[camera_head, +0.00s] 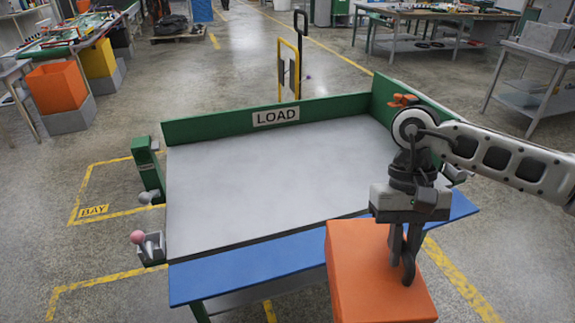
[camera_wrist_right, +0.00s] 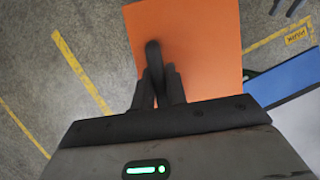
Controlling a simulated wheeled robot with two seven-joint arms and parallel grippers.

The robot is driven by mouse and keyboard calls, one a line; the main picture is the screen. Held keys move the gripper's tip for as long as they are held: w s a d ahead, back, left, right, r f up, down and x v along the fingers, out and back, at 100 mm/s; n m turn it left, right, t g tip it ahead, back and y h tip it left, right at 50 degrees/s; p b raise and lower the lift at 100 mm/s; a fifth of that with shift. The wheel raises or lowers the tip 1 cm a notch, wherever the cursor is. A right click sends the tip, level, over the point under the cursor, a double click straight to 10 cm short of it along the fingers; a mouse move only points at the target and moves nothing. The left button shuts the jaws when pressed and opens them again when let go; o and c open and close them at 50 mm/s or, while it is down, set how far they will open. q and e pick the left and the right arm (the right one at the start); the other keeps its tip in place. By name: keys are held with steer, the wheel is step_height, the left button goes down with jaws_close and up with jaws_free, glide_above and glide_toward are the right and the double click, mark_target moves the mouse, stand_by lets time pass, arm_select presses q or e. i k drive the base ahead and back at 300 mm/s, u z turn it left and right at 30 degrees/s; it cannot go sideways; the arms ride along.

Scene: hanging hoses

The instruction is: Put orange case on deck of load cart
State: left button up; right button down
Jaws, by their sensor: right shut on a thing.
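The orange case (camera_head: 360,278) hangs from my right gripper (camera_head: 404,270), at the front right of the load cart. The gripper's fingers are shut on the case's dark handle, on its top. In the right wrist view the case (camera_wrist_right: 205,55) shows below the fingers (camera_wrist_right: 160,88), with the handle between them. The load cart has a bare grey deck (camera_head: 270,175), with green walls at the back and right and a sign reading LOAD. The case overlaps the cart's blue front edge (camera_head: 250,270) in the picture. My left gripper is out of view.
Levers with round knobs (camera_head: 147,243) stand at the cart's left side. A yellow and black handle (camera_head: 290,65) rises behind the back wall. Workbenches and orange and yellow bins (camera_head: 57,87) stand farther back. The deck is clear.

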mark_target(307, 178)
steer(key=u, duration=0.8)
steer(key=i, duration=1)
